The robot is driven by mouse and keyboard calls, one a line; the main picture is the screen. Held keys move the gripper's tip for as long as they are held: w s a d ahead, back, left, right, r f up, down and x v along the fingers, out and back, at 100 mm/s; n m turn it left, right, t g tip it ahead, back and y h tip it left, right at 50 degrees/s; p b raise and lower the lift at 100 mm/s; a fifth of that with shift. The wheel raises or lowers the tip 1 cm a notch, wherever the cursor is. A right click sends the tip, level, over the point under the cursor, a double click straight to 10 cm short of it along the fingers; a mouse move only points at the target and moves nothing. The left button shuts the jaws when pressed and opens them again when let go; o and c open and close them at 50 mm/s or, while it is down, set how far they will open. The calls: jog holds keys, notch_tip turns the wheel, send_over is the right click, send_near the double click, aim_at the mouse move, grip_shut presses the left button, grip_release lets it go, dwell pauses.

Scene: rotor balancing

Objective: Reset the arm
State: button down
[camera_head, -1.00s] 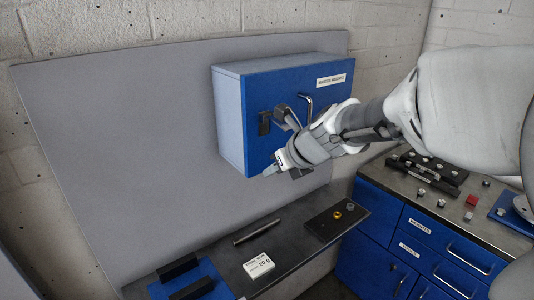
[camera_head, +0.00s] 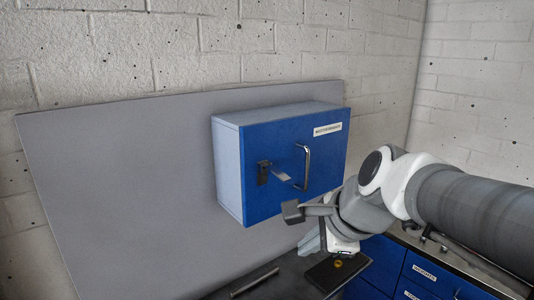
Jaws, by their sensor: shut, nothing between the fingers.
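My gripper (camera_head: 318,243) is below the lower right part of the blue wall cabinet, in front of the bench. It is shut and empty, apart from the cabinet handle (camera_head: 308,167). My arm reaches in from the right edge, and the hand partly hides the fingers. The blue cabinet (camera_head: 240,172) hangs on the grey panel with its door closed. A dark latch with a pale flap (camera_head: 281,173) sticking out is on the left of the door.
The dark bench (camera_head: 212,297) runs below the cabinet, with a thin rod (camera_head: 254,282) and a black block with a brass piece (camera_head: 337,264). Blue drawers (camera_head: 384,258) stand at the lower right, partly behind my arm. The space left of the cabinet is clear.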

jog(key=s+d+f+n+h, duration=0.1)
jog(key=s+d+f+n, duration=0.1)
jog(key=s+n, duration=0.4)
jog(key=s+d+f+n+h, duration=0.2)
jog(key=s+d+n, duration=0.3)
jog(key=n, duration=0.6)
jog(key=shift+s+n+g+h, duration=0.3)
jog(key=shift+s+g, duration=0.1)
jog(key=shift+s, duration=0.1)
